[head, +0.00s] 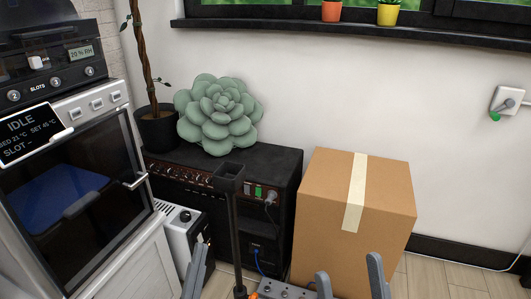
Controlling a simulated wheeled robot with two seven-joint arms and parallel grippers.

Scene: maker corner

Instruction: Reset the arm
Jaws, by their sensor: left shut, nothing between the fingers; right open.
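My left gripper (197,270) shows at the bottom, left of the middle, its grey fingers close together and nothing between them. It is in front of the small white unit beside the oven-like machine. My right gripper (350,283) shows at the bottom, right of the middle, its two grey fingers apart and empty. It is in front of the cardboard box (385,205). Only the finger ends of both show; the rest of my arms is out of the picture. A white wall box (507,100) with a grey lever and a green tip is at the far right.
A machine (70,190) with an "IDLE" display stands at the left. A black amplifier (280,165) bears a green succulent-shaped object (217,115) and a potted plant (157,128). A dark post (230,180) rises in front. A grey socket strip (285,291) lies low. Floor shows at right.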

